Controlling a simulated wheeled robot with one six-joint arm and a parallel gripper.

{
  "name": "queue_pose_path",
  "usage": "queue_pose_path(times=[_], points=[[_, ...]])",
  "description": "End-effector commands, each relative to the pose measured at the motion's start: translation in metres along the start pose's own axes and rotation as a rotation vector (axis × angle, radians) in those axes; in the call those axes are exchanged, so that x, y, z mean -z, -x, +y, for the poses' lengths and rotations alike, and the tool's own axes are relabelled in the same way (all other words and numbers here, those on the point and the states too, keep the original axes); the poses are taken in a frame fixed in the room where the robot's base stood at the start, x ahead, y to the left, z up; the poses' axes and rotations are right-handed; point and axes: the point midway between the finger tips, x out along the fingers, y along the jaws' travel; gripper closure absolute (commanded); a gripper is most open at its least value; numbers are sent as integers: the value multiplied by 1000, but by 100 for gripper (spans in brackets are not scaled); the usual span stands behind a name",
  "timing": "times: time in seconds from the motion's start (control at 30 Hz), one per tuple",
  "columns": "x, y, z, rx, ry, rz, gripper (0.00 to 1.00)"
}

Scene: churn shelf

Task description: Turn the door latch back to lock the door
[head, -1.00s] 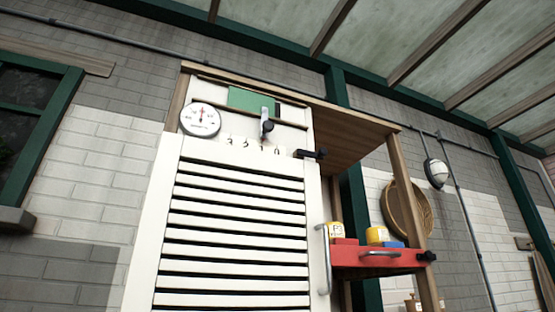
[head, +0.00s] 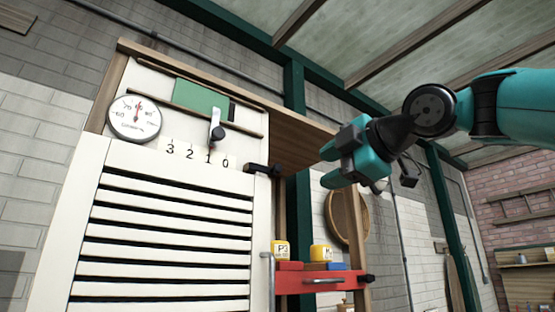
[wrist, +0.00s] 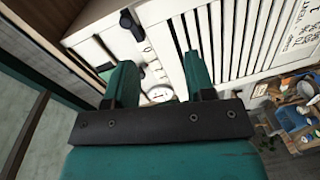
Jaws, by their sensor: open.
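The white louvered door (head: 165,240) is flush in the wooden cabinet front, with a silver bar handle (head: 269,280) on its right edge. The black door latch (head: 262,169) lies near-horizontal at the door's upper right corner, pointing toward the frame. In the wrist view a black knob-like piece at the panel's edge appears to be this latch (wrist: 132,26). My gripper (head: 327,163) is open and empty, up and right of the latch in the head view and apart from it. Its two teal fingers (wrist: 160,78) show in the wrist view with nothing between them.
Above the door are a round dial (head: 134,118), a green panel (head: 201,96) and a lever (head: 217,133) over a 3-2-1-0 scale. Clutter (wrist: 292,112) shows at right in the wrist view.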

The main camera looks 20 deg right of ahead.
Motion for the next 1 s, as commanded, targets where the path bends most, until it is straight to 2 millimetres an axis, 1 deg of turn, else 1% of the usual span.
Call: queue_pose_path(times=[0.03,0.1,0.17,0.23,0.37,0.47,0.67,0.8,1.0], points=[[3,10,24,-43,69,-10,50],[7,17,39,-77,138,-15,50],[9,20,45,-92,168,-16,50],[10,18,48,-99,180,-16,50],[11,6,49,-99,178,-10,50],[12,-7,49,-95,177,-9,50],[12,-50,57,-92,175,-10,50],[11,-82,61,-91,175,-14,50],[10,-122,64,-93,176,-17,50]])
